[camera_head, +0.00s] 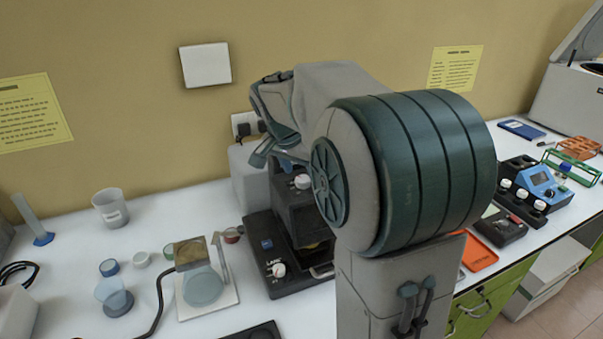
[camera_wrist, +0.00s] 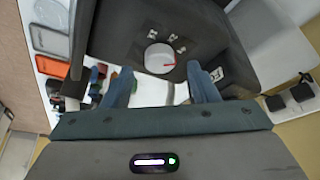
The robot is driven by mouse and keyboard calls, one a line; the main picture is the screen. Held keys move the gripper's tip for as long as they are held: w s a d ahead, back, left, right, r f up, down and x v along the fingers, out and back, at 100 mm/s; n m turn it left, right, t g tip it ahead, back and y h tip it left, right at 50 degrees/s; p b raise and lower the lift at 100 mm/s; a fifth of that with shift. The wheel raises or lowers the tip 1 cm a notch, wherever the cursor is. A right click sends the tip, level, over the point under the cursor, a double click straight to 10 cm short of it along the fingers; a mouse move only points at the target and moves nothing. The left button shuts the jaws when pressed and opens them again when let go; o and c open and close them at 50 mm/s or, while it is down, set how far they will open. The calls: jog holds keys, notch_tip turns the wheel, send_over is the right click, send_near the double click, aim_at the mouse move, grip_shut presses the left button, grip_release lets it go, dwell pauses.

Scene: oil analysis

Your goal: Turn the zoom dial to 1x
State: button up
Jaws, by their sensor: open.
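The black instrument (camera_head: 300,225) stands on the bench. A white dial (camera_head: 302,181) shows on its upper part, partly crowded by my arm. In the wrist view the white dial (camera_wrist: 160,57) has a red mark pointing right, and small white labels, too blurred to read, sit around its upper and right side. My gripper (camera_wrist: 161,86) is open and empty. Its two blue-grey fingers are apart, below the dial to its left and right in that view, with no visible contact. In the head view my gripper (camera_head: 268,158) is left of the upper dial, mostly hidden by my arm.
Another white knob (camera_head: 278,270) is on the instrument's lower front. A white plate with a glass dish (camera_head: 204,287) lies to the left. A blue device (camera_head: 541,183) and an orange tray (camera_head: 478,253) are at right. Plugs in a wall socket (camera_head: 243,126) are behind my gripper.

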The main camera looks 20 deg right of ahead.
jog(key=shift+x, duration=1.25)
jog(key=c, duration=1)
